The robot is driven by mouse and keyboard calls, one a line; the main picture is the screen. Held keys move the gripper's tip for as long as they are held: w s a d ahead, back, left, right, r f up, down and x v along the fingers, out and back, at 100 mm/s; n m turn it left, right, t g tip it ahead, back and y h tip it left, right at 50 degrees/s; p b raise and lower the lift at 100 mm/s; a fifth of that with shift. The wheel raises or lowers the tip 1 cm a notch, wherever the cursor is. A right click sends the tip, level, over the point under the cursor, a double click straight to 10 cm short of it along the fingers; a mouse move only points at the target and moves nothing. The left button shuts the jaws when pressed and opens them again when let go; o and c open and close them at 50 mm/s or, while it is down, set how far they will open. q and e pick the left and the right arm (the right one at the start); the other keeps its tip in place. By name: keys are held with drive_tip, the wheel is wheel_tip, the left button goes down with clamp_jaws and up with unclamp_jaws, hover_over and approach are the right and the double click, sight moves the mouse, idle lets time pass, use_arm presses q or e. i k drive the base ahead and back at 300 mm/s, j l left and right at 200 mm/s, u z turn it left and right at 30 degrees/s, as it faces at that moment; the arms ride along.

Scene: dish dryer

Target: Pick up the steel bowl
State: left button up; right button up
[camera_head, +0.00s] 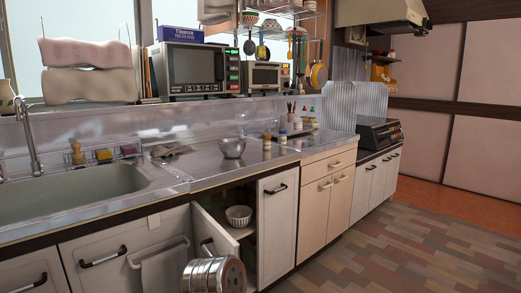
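The steel bowl (232,148) is small, shiny and round. It stands upright on the steel counter (205,163), to the right of the sink. Its inside is only partly visible from here. Neither of my grippers can be made out in the head view, and nothing is seen touching the bowl.
The sink (75,193) is at left. Below the bowl, a cabinet door (208,232) hangs open, showing a patterned bowl (239,216).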

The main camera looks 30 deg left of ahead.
sight(230, 148)
drive_tip(key=i+z, duration=0.15)
drive_tip(key=i, duration=1.9)
drive_tip(key=i+u, duration=0.35)
drive_tip(key=u, duration=0.15)
drive_tip(key=i+l+u, duration=0.25)
drive_tip(key=u, duration=0.25)
drive_tip(key=i+l+u, duration=0.3)
drive_tip(key=u, duration=0.2)
